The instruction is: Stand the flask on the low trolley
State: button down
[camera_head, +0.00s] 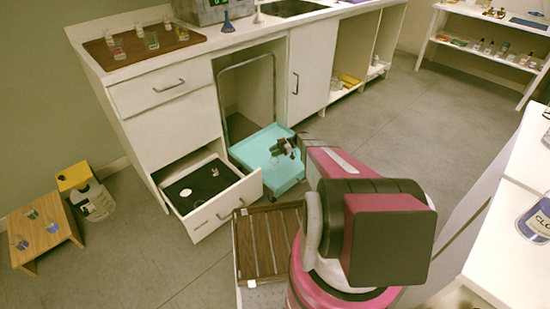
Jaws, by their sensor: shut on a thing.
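The low trolley has a turquoise deck (254,153) and a tall grey hoop handle at its back. It stands partly inside the open bay under the counter. My gripper (284,147) is over the right part of the deck, at the end of my arm reaching in from the lower right. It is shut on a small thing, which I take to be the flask. That thing is mostly hidden by the dark fingers and too small to make out. I cannot tell whether it touches the deck. The deck's visible left and front parts are bare.
An open drawer (228,204) with a black lining juts out left of the trolley. A cabinet door (312,68) is to its right. On the counter stand a blue conical flask (228,22) and a wooden tray (130,53) of bottles. A small wooden table (42,228) is far left.

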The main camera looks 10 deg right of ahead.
jog(key=shift+d+f, duration=0.2)
jog(key=shift+f, duration=1.9)
jog(key=c, duration=0.8)
grip_release()
jog(key=shift+c, duration=0.2)
